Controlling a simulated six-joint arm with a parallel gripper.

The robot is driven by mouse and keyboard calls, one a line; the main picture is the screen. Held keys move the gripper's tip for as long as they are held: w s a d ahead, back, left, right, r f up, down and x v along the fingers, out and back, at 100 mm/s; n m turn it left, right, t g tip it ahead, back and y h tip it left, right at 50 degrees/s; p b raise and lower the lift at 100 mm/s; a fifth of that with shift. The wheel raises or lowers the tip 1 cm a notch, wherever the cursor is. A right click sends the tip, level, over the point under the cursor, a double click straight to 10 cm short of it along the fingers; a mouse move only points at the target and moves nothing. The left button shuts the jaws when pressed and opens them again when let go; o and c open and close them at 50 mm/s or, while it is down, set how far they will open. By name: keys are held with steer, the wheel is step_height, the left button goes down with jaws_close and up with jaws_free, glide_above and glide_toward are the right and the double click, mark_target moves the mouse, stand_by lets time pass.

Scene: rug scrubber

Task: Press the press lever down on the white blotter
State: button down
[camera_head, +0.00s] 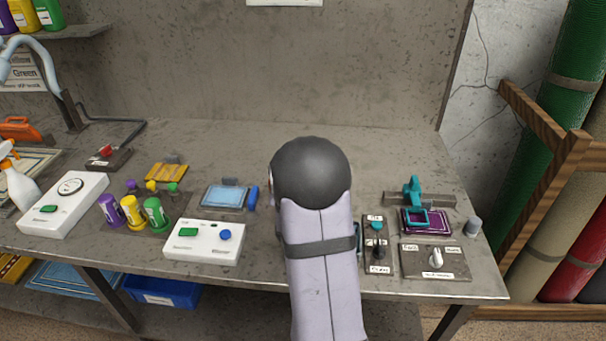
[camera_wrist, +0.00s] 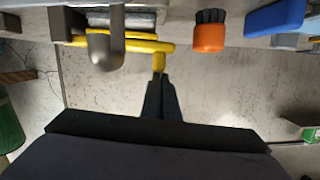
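In the wrist view, my gripper (camera_wrist: 160,78) has its dark fingers close together. Their tips are at the lower end of a yellow stem that joins a yellow bar (camera_wrist: 135,45), which looks like the press lever. I cannot tell whether the tips only touch the stem or overlap it in the picture. A grey hooked part (camera_wrist: 104,50) stands in front of the bar. I cannot make out the white blotter clearly. In the head view, my arm hides the gripper and the bench behind it.
In the head view, a teal press (camera_head: 413,190) stands by a purple pad (camera_head: 438,222) at right, behind a switch panel (camera_head: 435,263). A white control box (camera_head: 204,241) and a light-blue pad (camera_head: 224,196) are left of my arm.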

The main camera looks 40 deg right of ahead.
steer(key=shift+s+a+f, duration=0.15)
steer(key=shift+a+f, duration=0.05)
steer(key=shift+f, duration=0.3)
steer(key=r+p, duration=0.1)
steer(key=r, duration=0.1)
steer(key=r+p, duration=0.2)
steer(key=shift+d+r, duration=0.2)
steer(key=shift+r, duration=0.1)
steer(key=b+v, duration=0.8)
steer(key=v, duration=0.1)
steer(key=shift+s+a+r, duration=0.25)
steer(key=shift+r, duration=0.05)
steer(key=shift+r, duration=0.1)
